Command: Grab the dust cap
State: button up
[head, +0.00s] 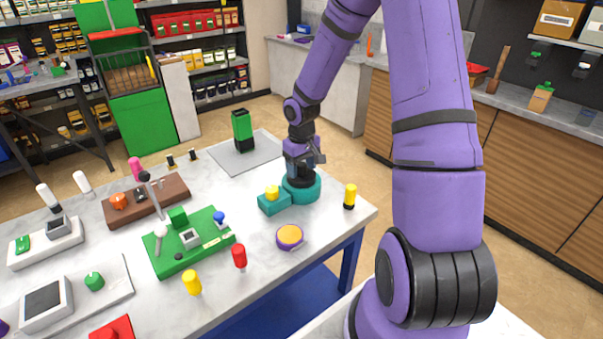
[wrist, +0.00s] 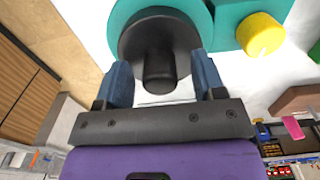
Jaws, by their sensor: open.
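The dust cap appears to be the black round piece with a short stem (wrist: 158,72) on top of the teal pump (wrist: 123,14). In the wrist view the stem lies between the two blue fingers of my gripper (wrist: 162,80), with white gaps showing on both sides. My gripper is open and holds nothing. In the head view my gripper (head: 304,158) points down over the teal pump (head: 302,190), and the black cap is partly hidden beneath it.
A teal block with a yellow knob (head: 272,191) adjoins the pump on the left. A yellow-and-black cylinder (head: 350,196) stands to the right near the table edge. A purple-and-yellow disc (head: 289,237) lies in front. A grey mat (head: 228,160) bears a green-and-black device behind.

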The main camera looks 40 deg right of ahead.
jog(key=c, duration=1)
